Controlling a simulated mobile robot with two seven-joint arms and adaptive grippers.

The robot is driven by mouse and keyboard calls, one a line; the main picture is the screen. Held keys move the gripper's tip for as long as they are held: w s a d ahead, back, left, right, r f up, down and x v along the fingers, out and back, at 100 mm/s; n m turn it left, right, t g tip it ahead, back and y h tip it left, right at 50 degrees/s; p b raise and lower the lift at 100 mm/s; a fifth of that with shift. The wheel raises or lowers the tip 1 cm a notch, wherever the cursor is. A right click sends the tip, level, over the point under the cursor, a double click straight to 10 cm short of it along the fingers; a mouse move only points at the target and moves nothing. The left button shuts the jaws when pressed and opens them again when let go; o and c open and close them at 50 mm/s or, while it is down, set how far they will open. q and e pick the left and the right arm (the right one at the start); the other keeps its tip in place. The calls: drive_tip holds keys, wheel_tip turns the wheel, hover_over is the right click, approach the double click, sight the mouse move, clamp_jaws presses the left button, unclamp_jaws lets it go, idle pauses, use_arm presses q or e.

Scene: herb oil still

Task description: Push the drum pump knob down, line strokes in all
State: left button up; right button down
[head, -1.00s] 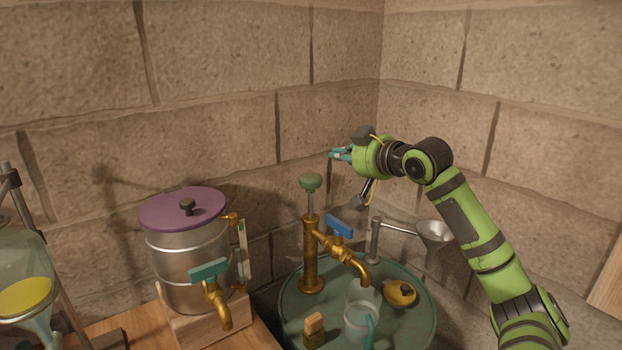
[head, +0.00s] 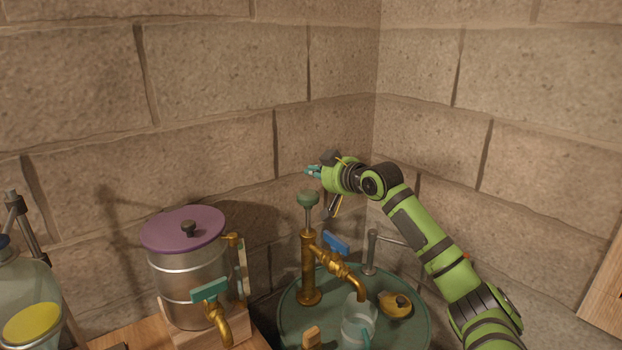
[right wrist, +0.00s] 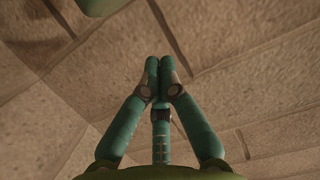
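The drum pump is a brass column (head: 309,265) with a spout, standing on the green drum top (head: 290,316). Its dull green knob (head: 308,200) sits on a thin grey rod, raised well above the column. My right gripper (head: 308,171) shows just above the knob in the head view, with a small gap between them in the picture; its depth relative to the knob is unclear. In the right wrist view its teal fingers (right wrist: 158,68) meet at the tips, shut with nothing visible between them. My left gripper is not in view.
A glass jug (head: 358,325) stands under the spout, with a yellowish round object (head: 396,304) to its right. A blue lever (head: 336,243) is behind the pump. A steel pot with a purple lid (head: 184,231) stands left. Stone walls (head: 450,120) close the corner behind.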

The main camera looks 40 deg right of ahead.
sight(308, 213)
drive_tip(key=shift+w+f+p, duration=0.25)
drive_tip(key=shift+w+f, duration=0.15)
drive_tip(key=shift+f, duration=0.2)
drive_tip(key=shift+w+f+p, duration=0.25)
drive_tip(key=shift+w+f, duration=0.15)
drive_tip(key=shift+f, duration=0.2)
drive_tip(key=shift+s+f, duration=0.1)
drive_tip(key=shift+f, duration=0.9)
wheel_tip(308, 213, down, 8)
drive_tip(key=b, duration=0.4)
drive_tip(key=shift+f, duration=0.1)
